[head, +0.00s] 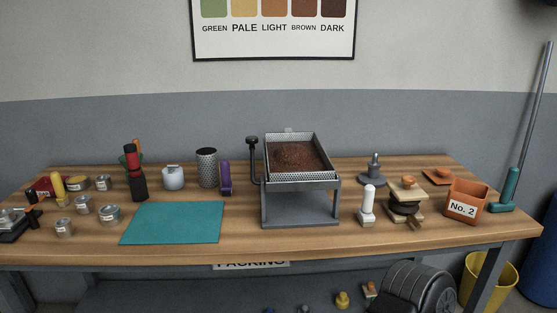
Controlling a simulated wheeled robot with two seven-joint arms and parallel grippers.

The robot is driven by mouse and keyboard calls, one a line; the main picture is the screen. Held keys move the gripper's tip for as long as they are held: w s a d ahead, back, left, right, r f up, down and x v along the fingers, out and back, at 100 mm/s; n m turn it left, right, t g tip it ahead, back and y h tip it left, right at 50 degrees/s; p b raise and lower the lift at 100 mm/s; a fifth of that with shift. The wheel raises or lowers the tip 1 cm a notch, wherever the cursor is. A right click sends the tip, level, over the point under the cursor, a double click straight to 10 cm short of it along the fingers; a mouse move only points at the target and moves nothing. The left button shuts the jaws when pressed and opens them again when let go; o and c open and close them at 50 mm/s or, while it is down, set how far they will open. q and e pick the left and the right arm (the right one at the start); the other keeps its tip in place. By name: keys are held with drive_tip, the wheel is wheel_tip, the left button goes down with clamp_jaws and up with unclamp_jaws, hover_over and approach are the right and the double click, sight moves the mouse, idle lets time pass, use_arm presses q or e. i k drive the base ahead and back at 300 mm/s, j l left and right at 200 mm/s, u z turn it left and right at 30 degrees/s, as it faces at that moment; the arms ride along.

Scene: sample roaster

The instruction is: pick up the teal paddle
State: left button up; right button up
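A long grey handle with a teal lower part (510,187) stands tilted at the right end of the wooden bench, its upper end toward the upper right. Its teal foot shows at the bench's right edge; I cannot tell whether it rests on the bench. It is the only teal thing with a handle that I see, and I cannot tell for sure that it is the paddle. A flat teal mat (172,222) lies on the left half of the bench. Neither of my grippers is in view.
A mesh tray of brown grounds (298,156) sits on a grey stand mid-bench. An orange "No. 2" bin (465,203) stands near the teal-footed tool. Several tins, including one (109,214), stand at left. A yellow bucket (487,283) is below right. The mat is bare.

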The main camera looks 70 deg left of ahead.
sight(504, 204)
drive_tip(key=u, duration=2.05)
drive_tip(key=i+l+u, duration=0.1)
drive_tip(key=u, duration=0.2)
drive_tip(key=i+l, duration=0.25)
drive_tip(key=z, duration=1.5)
drive_tip(key=i+u, duration=0.1)
drive_tip(key=u, duration=0.55)
drive_tip(key=i+l+u, duration=0.1)
drive_tip(key=l+u, duration=0.6)
drive_tip(key=u, duration=0.15)
drive_tip(key=l+u, duration=0.45)
drive_tip(key=k+l, duration=0.1)
drive_tip(key=l, duration=0.35)
drive_tip(key=l+u, duration=0.15)
drive_tip(key=l, duration=0.3)
drive_tip(key=k+l, duration=0.2)
drive_tip(key=l, duration=0.25)
drive_tip(key=i+u, duration=0.05)
